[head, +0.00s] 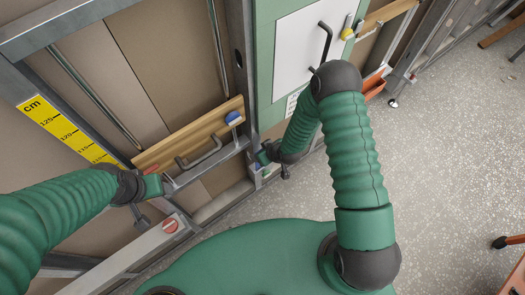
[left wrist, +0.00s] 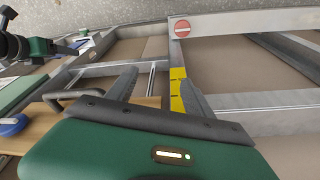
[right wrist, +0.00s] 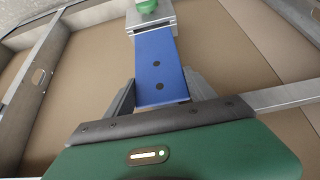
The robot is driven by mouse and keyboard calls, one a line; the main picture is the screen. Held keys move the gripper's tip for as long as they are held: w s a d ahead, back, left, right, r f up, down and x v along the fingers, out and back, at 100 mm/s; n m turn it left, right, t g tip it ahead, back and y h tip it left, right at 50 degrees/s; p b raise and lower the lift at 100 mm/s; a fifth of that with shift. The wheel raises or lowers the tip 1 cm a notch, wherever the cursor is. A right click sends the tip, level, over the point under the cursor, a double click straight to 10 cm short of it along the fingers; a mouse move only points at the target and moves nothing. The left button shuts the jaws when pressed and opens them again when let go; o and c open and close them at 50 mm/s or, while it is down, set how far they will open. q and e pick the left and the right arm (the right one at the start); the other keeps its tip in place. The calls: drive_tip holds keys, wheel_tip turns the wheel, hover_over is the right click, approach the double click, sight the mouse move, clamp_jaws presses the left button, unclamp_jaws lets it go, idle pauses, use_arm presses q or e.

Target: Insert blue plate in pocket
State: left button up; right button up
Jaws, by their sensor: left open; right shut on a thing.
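In the right wrist view, the blue plate (right wrist: 155,62) is a flat strip with dark holes. My right gripper (right wrist: 160,92) is shut on its near end. The plate's far end meets a grey metal bracket (right wrist: 150,18) with a green part on top. This bracket may be the pocket; I cannot tell whether the plate is inside or only against it. In the head view my right gripper (head: 264,157) is low at the wall frame, with the plate mostly hidden. My left gripper (head: 148,190) is open and empty, near the left end of the wooden board.
The wooden board (head: 190,136) carries a grey handle (head: 200,154) and a blue knob (head: 233,118). A yellow measuring strip (head: 68,128) is left of it. Metal studs and rails (head: 215,150) surround the work area. The speckled floor (head: 450,180) at right is mostly clear.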

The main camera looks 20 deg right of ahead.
drive_tip(key=shift+f+b, duration=2.45)
drive_tip(key=shift+f, duration=0.55)
idle(0.4)
drive_tip(key=o, duration=1.6)
drive_tip(key=shift+o, duration=0.2)
drive_tip(key=p+v, duration=0.2)
drive_tip(key=v, duration=1.4)
drive_tip(key=shift+s+r, duration=0.15)
drive_tip(key=shift+r, duration=0.1)
drive_tip(key=shift+d, duration=0.1)
